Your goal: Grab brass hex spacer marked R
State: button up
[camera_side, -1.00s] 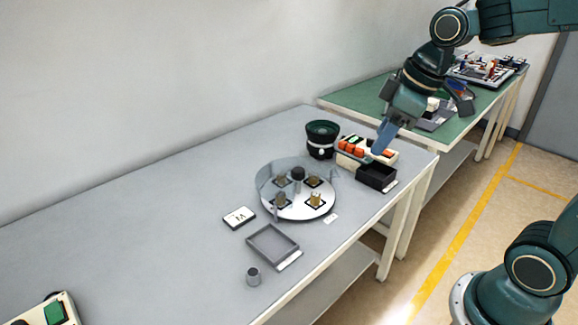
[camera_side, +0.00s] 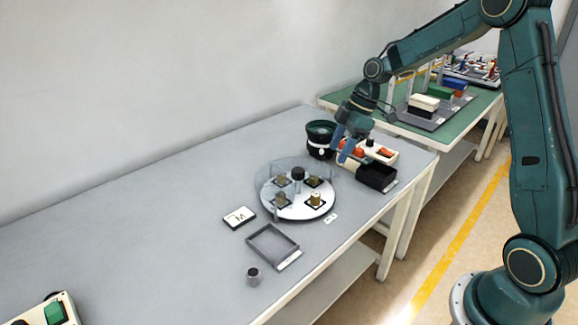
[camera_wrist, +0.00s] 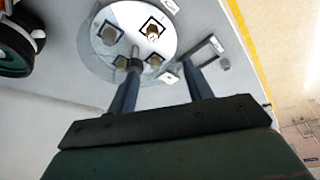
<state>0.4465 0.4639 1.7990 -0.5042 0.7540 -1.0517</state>
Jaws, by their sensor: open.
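Several brass hex spacers stand on black-framed squares on a white round disc (camera_side: 300,212) with a partial clear guard. The front-right brass spacer (camera_side: 315,199) has a pale top; it also shows in the wrist view (camera_wrist: 152,30), with a mark too small to read. The others are the back-left (camera_side: 282,178), back-right (camera_side: 313,179) and front-left (camera_side: 282,199) spacers. I cannot tell which one bears an R. My gripper (camera_side: 346,150) is open and empty, above and behind the disc at its right. Its two fingers also show in the wrist view (camera_wrist: 162,78), apart from the spacers.
A dark knob (camera_side: 298,173) rises from the disc's middle.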

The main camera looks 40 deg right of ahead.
jog(key=shift+w+d+f+n+y, duration=0.15)
jog(key=shift+w+d+f, duration=0.1)
jog(key=shift+f, duration=0.2)
jog(key=shift+w+d+f+n+y, duration=0.15)
jog(key=shift+d+f, duration=0.15)
jog(key=shift+f, duration=0.2)
jog(key=shift+w+d+f+n, duration=0.1)
jog(key=shift+w+d+f, duration=0.15)
jog(key=shift+f, duration=0.2)
send_over(317, 194)
jog(key=s+d, duration=0.1)
jog(key=d, duration=0.1)
jog(key=shift+f, duration=4)
jog(key=shift+f, duration=0.1)
jog(key=shift+x, duration=2.5)
jog(key=shift+a, duration=0.1)
jog(key=shift+c, duration=0.2)
grip_shut()
